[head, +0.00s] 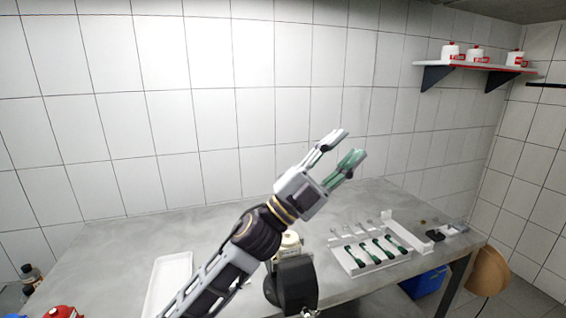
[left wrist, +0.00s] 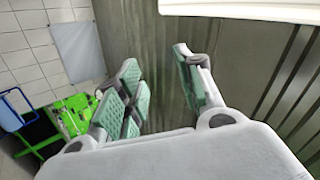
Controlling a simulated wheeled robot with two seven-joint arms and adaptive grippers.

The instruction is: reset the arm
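My left arm reaches up from the bottom of the head view. My left gripper (head: 346,151) is raised in front of the tiled wall, above the grey workbench (head: 215,222). Its two fingers, with green pads, are apart and nothing is between them. The left wrist view also shows the left gripper (left wrist: 163,85) open, with a clear gap between the fingers. My right gripper does not show in either view.
A white rack (head: 372,262) with several green-handled items stands right of my arm. A white tray (head: 172,275) lies on the left. A black object (head: 292,285) is at the front. White containers stand on a wall shelf (head: 475,66). A blue bin (head: 425,282) is below.

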